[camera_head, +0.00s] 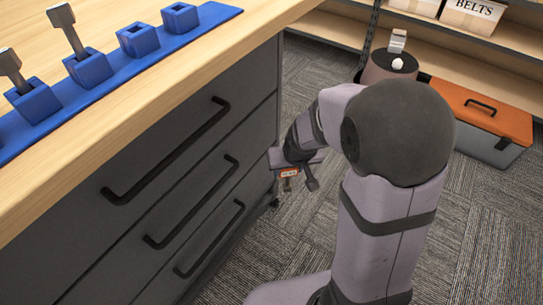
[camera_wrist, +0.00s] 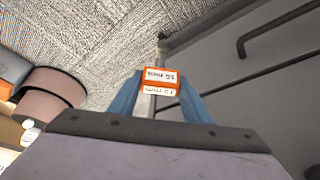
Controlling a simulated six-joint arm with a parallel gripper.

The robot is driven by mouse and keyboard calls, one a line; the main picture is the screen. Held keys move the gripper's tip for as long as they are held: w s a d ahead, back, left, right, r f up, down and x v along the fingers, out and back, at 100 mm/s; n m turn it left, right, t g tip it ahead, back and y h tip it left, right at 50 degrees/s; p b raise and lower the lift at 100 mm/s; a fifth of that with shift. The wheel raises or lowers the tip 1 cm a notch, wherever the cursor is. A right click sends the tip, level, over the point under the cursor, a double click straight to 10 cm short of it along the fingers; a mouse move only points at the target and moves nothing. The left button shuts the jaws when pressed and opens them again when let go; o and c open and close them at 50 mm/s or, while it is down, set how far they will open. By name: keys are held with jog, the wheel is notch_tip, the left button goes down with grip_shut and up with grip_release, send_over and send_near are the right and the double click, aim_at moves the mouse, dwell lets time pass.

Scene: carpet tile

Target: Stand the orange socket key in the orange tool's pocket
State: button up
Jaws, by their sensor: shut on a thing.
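My gripper (camera_head: 294,180) is low beside the front of the dark drawer cabinet, below the worktop. In the wrist view my gripper (camera_wrist: 158,100) is shut on the orange socket key (camera_wrist: 160,77), whose orange block carries white labels. A grey shaft runs from the block away from the wrist. In the head view the socket key (camera_head: 289,173) shows small between the fingers. The blue rack (camera_head: 108,84) lies on the worktop at upper left, with several square pockets. Grey tools stand tilted in some pockets; two pockets at the right end are empty. I cannot tell which pocket is the orange tool's.
The wooden worktop (camera_head: 225,60) ends just above the cabinet (camera_head: 180,200), whose black handles (camera_head: 165,150) stick out. An orange-lidded toolbox (camera_head: 485,115), a round brown container (camera_head: 390,65) and shelves with a BELTS box (camera_head: 470,14) stand at the right. Carpet lies below.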

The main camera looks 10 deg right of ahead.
jog(key=w+r+p+v, duration=0.1)
jog(key=w+p+v, duration=0.2)
jog(key=p+v, duration=1.2)
jog(key=w+r+p+v, duration=0.1)
jog(key=w+p+v, duration=0.1)
jog(key=p+v, duration=1.3)
jog(key=w+r+p, duration=0.2)
jog(key=r+p, duration=1.2)
jog(key=p, duration=0.1)
jog(key=w+r+p, duration=0.2)
jog(key=r+p, duration=1.2)
jog(key=p, duration=0.1)
jog(key=w+a+r+n+g+y, duration=0.1)
jog(key=w+a+n, duration=0.2)
jog(key=a, duration=1.2)
jog(key=w+a+r+n+y, duration=0.1)
jog(key=w+a+n, duration=0.1)
jog(key=a, duration=1.4)
jog(key=s+a+r+n+p, duration=0.1)
jog(key=s+a+n, duration=0.1)
jog(key=s+a, duration=0.8)
jog(key=s+a+r+n+y+p, duration=0.1)
jog(key=s+a+n, duration=0.1)
jog(key=s+a, duration=0.8)
jog(key=a, duration=0.8)
jog(key=shift+s, duration=0.1)
